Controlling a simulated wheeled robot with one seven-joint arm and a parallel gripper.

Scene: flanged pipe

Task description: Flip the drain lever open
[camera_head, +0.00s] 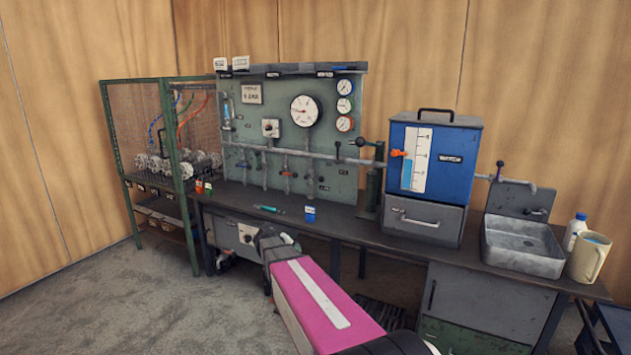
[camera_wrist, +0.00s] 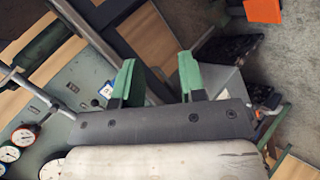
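The panel (camera_head: 255,125) on the bench carries a horizontal pipe with several small valve levers. Labels are too small to read, so I cannot tell which is the drain lever. My gripper (camera_wrist: 158,78) shows two green fingers, apart and with nothing between them. In the head view, my arm hides part of the bench front, and my gripper is beside the front edge, away from the levers.
A blue tank (camera_head: 433,158) with a level gauge stands right of the panel. A metal sink (camera_head: 524,243), white bottle (camera_head: 574,230) and beige jug (camera_head: 588,258) stand farther right. A blue cup (camera_head: 310,214) and a teal tool (camera_head: 268,209) are on the bench. A mesh cage (camera_head: 140,120) stands at left.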

